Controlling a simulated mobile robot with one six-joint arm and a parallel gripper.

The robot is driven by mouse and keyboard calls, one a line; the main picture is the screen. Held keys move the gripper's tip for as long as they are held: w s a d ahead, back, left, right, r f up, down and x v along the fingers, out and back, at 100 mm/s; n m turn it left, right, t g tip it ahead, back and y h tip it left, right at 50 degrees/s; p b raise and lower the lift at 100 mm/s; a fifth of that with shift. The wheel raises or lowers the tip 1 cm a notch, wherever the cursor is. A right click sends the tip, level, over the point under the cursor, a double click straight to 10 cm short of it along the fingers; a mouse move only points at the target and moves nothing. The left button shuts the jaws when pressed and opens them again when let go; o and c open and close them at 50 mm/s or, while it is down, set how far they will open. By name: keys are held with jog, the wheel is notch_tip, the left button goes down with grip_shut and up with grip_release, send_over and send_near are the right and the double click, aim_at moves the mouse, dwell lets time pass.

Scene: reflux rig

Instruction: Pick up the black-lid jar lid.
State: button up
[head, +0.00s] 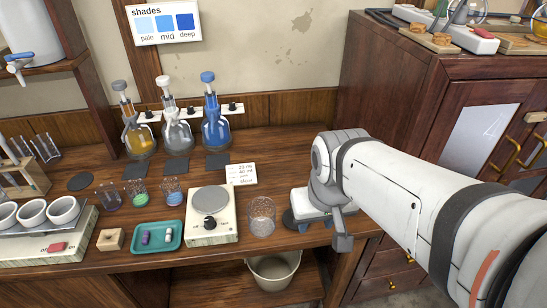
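No jar with a black lid can be made out clearly in the head view. A flat black disc (80,182) lies on the bench at the left, and I cannot tell whether it is a lid or a pad. My gripper (309,226) is low over the right part of the bench, just right of a clear glass beaker (262,216). The wrist and arm hide much of the gripper and whatever is beneath or behind it. Its opening and any held thing cannot be made out.
A scale (211,214) and a teal tray (157,237) with small vials stand left of the beaker. Small coloured beakers (139,194) and stoppered flasks (212,122) are behind. A tall wooden cabinet (400,95) bounds the right. A bin (273,274) sits below the bench.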

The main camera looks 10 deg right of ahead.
jog(key=shift+o, duration=0.8)
jog(key=shift+w, duration=0.15)
jog(key=o, duration=0.6)
jog(key=w+m, duration=0.1)
jog(key=w, duration=0.1)
jog(key=w+f+m+g+p, duration=0.1)
jog(key=w+m, duration=0.1)
jog(key=w+m+p, duration=0.1)
jog(key=w+m, duration=0.1)
jog(key=shift+w+d+f, duration=0.15)
jog(key=shift+w+f, duration=0.05)
jog(key=shift+w, duration=0.2)
jog(key=o, duration=0.4)
jog(key=w+f+m, duration=0.1)
jog(key=w+m, duration=0.1)
jog(key=w+f+m+g+p, duration=0.1)
jog(key=w+f, duration=0.1)
jog(key=w+f+m+p, duration=0.1)
jog(key=w+f+m, duration=0.1)
jog(key=shift+w+m+g, duration=0.3)
jog(key=shift+f, duration=0.4)
jog(key=shift+w+f+p, duration=0.1)
jog(key=shift+f+p, duration=0.45)
jog(key=shift+f, duration=3.15)
